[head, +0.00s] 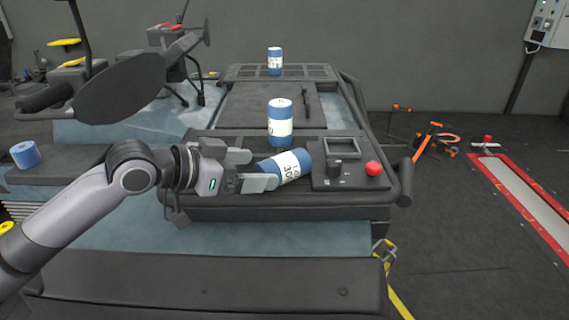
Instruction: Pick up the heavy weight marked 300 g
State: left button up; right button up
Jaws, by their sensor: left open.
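A blue weight with a white band (284,167) reads "30" and part of a further digit. It lies on its side on the near end of the dark console (230,211), angled across it. My left gripper (251,169) is open at the weight's left end, with one finger beside its near lower side. I cannot tell whether the finger touches it. A second blue and white weight (280,123) stands upright just behind, its marking too small to read. A third (275,61) stands upright on the far end. My right gripper is out of view.
A control panel (345,166) with a red knob (373,169) sits right of the lying weight. Handrails (405,175) edge the console's right side. A blue roll (25,154) lies at left.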

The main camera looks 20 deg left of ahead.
aim_at(276, 167)
pick_arm(q)
jog(key=x, duration=0.4)
jog(key=shift+w+d+p, duration=0.2)
jog(key=shift+d+p, duration=0.15)
jog(key=shift+p, duration=0.05)
jog(key=shift+w+d+f, duration=0.2)
jog(key=shift+w+d, duration=0.1)
jog(key=shift+w, duration=0.1)
jog(key=shift+r, duration=0.1)
jog(key=c, duration=1.3)
